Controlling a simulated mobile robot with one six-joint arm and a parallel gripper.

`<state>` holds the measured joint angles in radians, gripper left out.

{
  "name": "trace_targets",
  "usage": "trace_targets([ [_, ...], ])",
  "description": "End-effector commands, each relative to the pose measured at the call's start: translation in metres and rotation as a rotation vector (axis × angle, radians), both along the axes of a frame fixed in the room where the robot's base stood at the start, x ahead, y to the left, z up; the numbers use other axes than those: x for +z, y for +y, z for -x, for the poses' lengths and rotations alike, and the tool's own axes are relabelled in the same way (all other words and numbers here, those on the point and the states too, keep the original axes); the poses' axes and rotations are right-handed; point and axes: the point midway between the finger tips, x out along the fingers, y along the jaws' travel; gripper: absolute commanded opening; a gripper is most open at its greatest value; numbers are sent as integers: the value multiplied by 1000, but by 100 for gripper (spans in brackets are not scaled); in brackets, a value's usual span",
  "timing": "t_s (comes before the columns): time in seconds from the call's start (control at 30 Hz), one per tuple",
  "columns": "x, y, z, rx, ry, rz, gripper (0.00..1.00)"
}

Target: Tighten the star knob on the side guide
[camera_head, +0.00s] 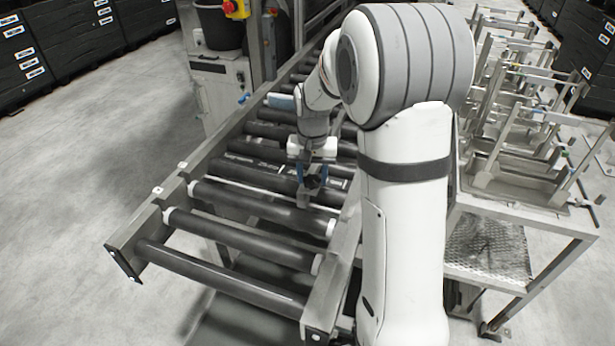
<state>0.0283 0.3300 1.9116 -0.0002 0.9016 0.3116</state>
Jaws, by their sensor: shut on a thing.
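My gripper (312,176) reaches down over the roller conveyor, with its blue fingers on either side of a small dark piece. It is shut on this piece, which looks like the star knob (313,183). The fingers hide most of the knob, so its lobes and how far it is turned cannot be made out. A small grey metal part just below it, near the rollers, may be part of the side guide (304,198). The rest of the guide cannot be told apart from the conveyor and my arm.
The conveyor's black rollers (222,284) lie between metal side rails (190,178). A table with metal racks (520,150) stands at the right. A control post with a yellow switch box (237,9) stands behind left. The floor at left is clear; black crates (82,35) line the back.

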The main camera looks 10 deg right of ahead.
Motion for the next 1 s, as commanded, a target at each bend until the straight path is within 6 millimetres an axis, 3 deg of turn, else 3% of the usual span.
trace_targets([
  [0.6, 1, 0, -2, -578, -7, -1, 20],
  [1.0, 2, 0, -3, -847, -9, -2, 20],
])
